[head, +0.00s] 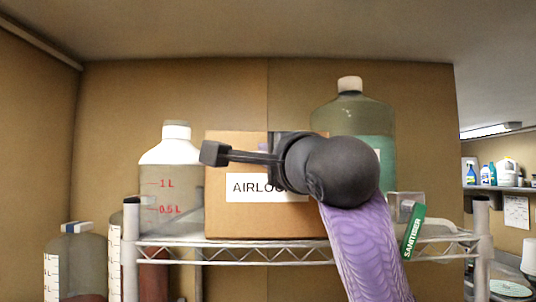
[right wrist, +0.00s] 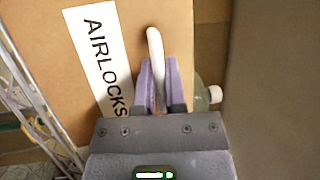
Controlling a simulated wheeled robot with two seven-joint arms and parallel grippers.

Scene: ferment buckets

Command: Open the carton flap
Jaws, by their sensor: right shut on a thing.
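The carton (head: 225,215) is a brown box with a white label reading AIRLOCKS, partly covered by my arm in the head view. It stands on a wire shelf. In the right wrist view the carton (right wrist: 40,20) fills the upper left, with its label tilted. My right gripper (right wrist: 161,78) has purple fingers shut on a white curved pull (right wrist: 155,45) in front of the carton's face. In the head view my dark right wrist hides most of the fingers and the pull. I cannot make out the flap's edge clearly. My left gripper is not in view.
A white-topped bottle (head: 170,152) with red marks stands left of the carton. A large bottle with green liquid (head: 375,118) stands behind it at right. The wire shelf (head: 180,250) has a green SANITISER tag (head: 413,232). Bottles (head: 75,255) stand lower left.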

